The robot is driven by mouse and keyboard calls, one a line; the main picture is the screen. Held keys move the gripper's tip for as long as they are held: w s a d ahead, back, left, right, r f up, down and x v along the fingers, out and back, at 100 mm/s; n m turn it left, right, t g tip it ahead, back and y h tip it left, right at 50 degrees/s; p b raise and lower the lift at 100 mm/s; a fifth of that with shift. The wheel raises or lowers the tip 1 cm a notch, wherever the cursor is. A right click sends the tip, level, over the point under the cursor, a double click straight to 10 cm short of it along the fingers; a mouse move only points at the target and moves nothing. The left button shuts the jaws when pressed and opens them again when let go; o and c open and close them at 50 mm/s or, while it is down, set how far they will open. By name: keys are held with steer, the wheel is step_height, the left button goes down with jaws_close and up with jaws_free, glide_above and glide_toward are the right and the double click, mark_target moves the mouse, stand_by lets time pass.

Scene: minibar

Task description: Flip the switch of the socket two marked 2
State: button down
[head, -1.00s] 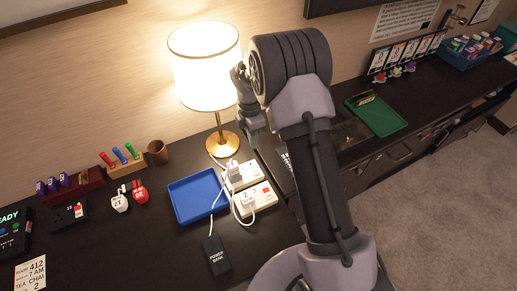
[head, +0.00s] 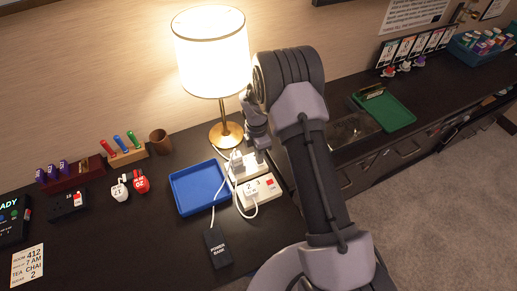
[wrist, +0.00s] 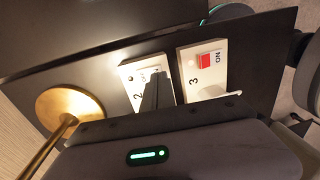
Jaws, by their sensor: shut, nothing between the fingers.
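Socket two (wrist: 130,77) is a white block marked 2 in the wrist view. It also shows in the head view as the rear block (head: 248,171), beside the lamp base. My gripper (wrist: 153,80) is shut and empty, with its dark fingertips over the face of socket two. The fingers cover most of its switch area, so I cannot tell the switch position or whether they touch it. In the head view my gripper (head: 261,156) points down at the rear block's right part.
Socket three (wrist: 190,63), with a red switch reading ON, is close beside; it is the front block (head: 274,190). The lamp base (wrist: 68,112) stands near. A blue tray (head: 199,187), white cables and a black power bank (head: 217,247) lie left and in front.

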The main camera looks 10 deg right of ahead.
steer(key=shift+s+f, duration=0.1)
steer(key=shift+f, duration=0.6)
steer(key=shift+f, duration=0.3)
steer(key=shift+s+r, duration=0.1)
steer(key=shift+w+a+r, duration=0.15)
steer(key=shift+w+r, duration=0.1)
steer(key=shift+w, duration=0.55)
steer(key=shift+r, duration=0.1)
